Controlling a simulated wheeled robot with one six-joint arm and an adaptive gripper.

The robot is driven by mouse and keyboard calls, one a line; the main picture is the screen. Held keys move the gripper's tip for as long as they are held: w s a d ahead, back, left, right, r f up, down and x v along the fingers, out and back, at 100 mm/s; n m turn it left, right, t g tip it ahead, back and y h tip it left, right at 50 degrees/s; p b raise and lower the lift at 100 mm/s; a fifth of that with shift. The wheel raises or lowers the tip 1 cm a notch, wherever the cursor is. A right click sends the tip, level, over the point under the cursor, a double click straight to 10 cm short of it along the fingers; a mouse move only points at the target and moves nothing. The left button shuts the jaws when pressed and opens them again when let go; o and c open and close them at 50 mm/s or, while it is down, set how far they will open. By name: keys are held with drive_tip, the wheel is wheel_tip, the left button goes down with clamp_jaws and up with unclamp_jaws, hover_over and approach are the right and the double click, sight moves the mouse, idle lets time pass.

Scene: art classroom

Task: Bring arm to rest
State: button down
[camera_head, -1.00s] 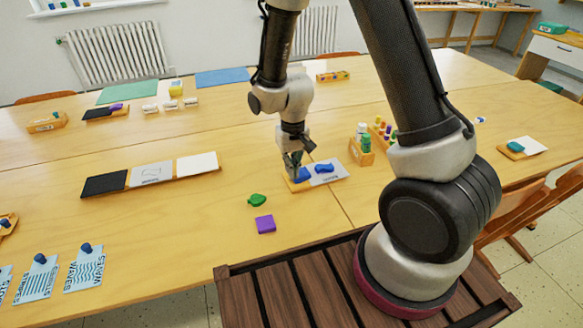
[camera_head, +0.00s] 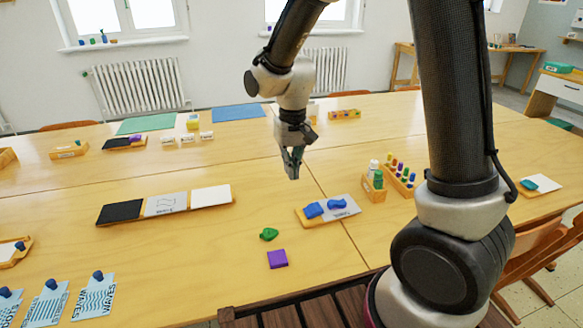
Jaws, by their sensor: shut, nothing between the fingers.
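My gripper (camera_head: 292,164) hangs from my arm above the middle of the table, fingers pointing down. It is shut and empty. It is above and behind a small tray (camera_head: 345,212) that holds two blue pieces (camera_head: 313,210) and a grey card, and it is apart from them. My arm rises at the right of the view and bends over the table. The top of the arm is cut off by the picture edge.
A green piece (camera_head: 269,235) and a purple block (camera_head: 277,259) lie in front of the tray. A wooden holder with bottles (camera_head: 374,187) and a rack of coloured pegs (camera_head: 400,178) stand to the right. A long tray of panels (camera_head: 166,205) lies left. Chairs (camera_head: 530,243) stand at the right edge.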

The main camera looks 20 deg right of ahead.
idle(0.3)
drive_tip(key=s+d+r+t, duration=0.4)
drive_tip(key=s+d+r, duration=1.3)
drive_tip(key=s, duration=0.3)
drive_tip(key=shift+s+d+r+m, duration=0.2)
drive_tip(key=shift+r+m, duration=0.1)
drive_tip(key=shift+r, duration=0.1)
